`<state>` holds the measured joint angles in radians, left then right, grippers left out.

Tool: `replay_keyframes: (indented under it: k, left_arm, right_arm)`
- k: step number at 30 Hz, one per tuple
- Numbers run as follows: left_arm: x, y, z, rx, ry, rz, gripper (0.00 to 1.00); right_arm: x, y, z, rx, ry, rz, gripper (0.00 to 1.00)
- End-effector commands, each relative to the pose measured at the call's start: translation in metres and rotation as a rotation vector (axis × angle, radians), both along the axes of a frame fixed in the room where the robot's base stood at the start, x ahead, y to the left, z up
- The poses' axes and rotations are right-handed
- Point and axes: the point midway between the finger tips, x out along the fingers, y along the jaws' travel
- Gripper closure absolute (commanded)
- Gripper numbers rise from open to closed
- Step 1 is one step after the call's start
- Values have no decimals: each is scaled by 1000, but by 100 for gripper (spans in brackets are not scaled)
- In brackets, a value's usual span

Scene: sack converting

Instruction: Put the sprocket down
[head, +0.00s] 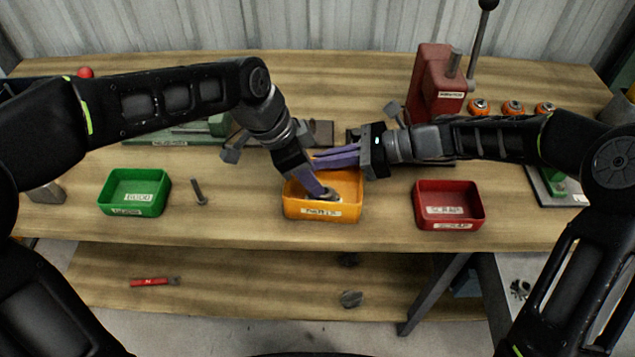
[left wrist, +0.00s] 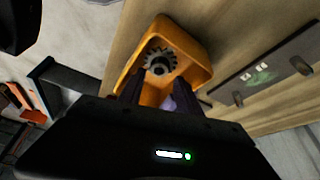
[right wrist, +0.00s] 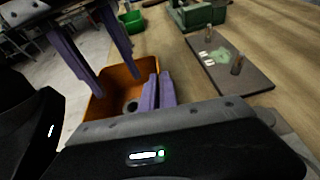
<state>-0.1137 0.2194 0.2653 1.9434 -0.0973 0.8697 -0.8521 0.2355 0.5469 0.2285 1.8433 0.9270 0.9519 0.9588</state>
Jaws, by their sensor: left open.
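The sprocket (head: 327,196), a dark grey toothed wheel with a hub, lies in the orange tray (head: 320,213). It shows clearly in the left wrist view (left wrist: 161,60), lying on the tray floor, and partly in the right wrist view (right wrist: 131,106). My left gripper (head: 322,193) points down into the tray, its purple fingers open and close to the sprocket; the left wrist view shows the sprocket beyond the fingertips. My right gripper (head: 318,158) is level over the tray's back edge. Its purple fingers are close together with nothing seen between them.
A green tray (head: 134,194) stands left and a red tray (head: 449,205) right. A small dark pin (head: 198,191) stands near the green tray. A red press (head: 437,85) and several orange rings (head: 512,107) are at the back right.

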Motion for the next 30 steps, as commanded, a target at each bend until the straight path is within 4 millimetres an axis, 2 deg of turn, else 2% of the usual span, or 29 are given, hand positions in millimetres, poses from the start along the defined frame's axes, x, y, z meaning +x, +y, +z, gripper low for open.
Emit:
replay_keyframes:
  k: [1, 6, 12, 30]
  left_arm:
    - [-1, 4, 11, 0, -5, 2, 59]
    - [-5, 16, 43, -2, -4, 2, 59]
    - [-8, 24, 62, -1, -2, -1, 59]
    - [-9, 25, 64, 0, 1, -1, 59]
  right_arm:
    - [0, 0, 0, 0, 0, 0, 100]
    - [0, 0, 0, 0, 0, 1, 100]
    - [0, 0, 0, 0, 0, 1, 100]
    - [0, 0, 0, 0, 0, 1, 100]
